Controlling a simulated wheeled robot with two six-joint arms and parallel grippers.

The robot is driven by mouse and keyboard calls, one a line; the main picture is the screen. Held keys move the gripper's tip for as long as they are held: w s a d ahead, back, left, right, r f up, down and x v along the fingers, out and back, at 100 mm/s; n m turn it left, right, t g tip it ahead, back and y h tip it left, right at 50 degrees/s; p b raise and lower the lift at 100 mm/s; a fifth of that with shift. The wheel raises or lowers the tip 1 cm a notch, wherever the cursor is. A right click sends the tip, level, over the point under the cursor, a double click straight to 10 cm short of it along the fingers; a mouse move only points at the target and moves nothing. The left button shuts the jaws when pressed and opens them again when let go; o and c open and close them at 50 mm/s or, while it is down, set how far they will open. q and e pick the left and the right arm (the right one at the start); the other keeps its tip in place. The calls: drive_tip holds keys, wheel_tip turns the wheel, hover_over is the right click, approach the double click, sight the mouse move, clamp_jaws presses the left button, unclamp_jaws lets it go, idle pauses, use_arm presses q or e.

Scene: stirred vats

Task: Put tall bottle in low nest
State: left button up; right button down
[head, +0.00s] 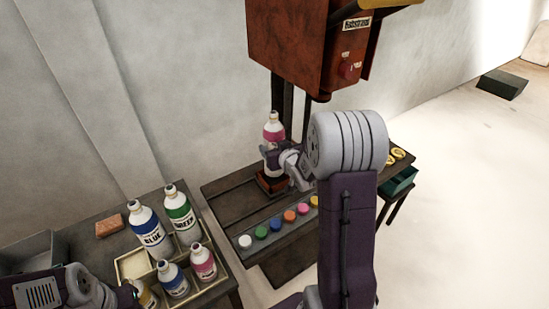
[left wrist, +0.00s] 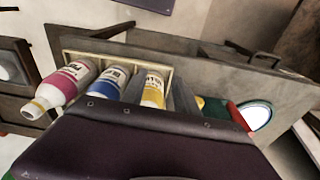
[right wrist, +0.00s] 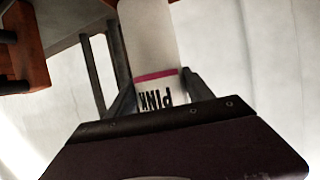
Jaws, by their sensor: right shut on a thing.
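The tall white bottle with a pink label (head: 273,133) stands upright over the low nest (head: 268,184), a small red-brown block under the machine. I cannot tell whether its base rests in the nest. My right gripper (head: 277,160) is shut on this bottle; in the right wrist view the bottle (right wrist: 150,50) sits between the fingers, its PINK lettering showing upside down. My left gripper (left wrist: 157,95) is open at the lower left of the head view, and a yellow-labelled bottle (left wrist: 153,87) shows between its fingers.
A red-brown machine head (head: 300,45) hangs above the nest. Several coloured caps (head: 262,232) line the table's front edge. A tray (head: 131,266) at left holds several bottles, including blue (head: 149,232) and green (head: 181,212) ones. A brown block (head: 109,226) lies behind.

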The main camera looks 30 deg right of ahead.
wheel_tip(320, 180, down, 4)
drive_tip(key=shift+r+b, duration=0.1)
drive_tip(key=shift+b, duration=0.25)
drive_tip(key=shift+c, duration=2)
unclamp_jaws()
drive_tip(key=b+v, duration=0.7)
drive_tip(key=v, duration=0.5)
drive_tip(key=shift+a, duration=0.1)
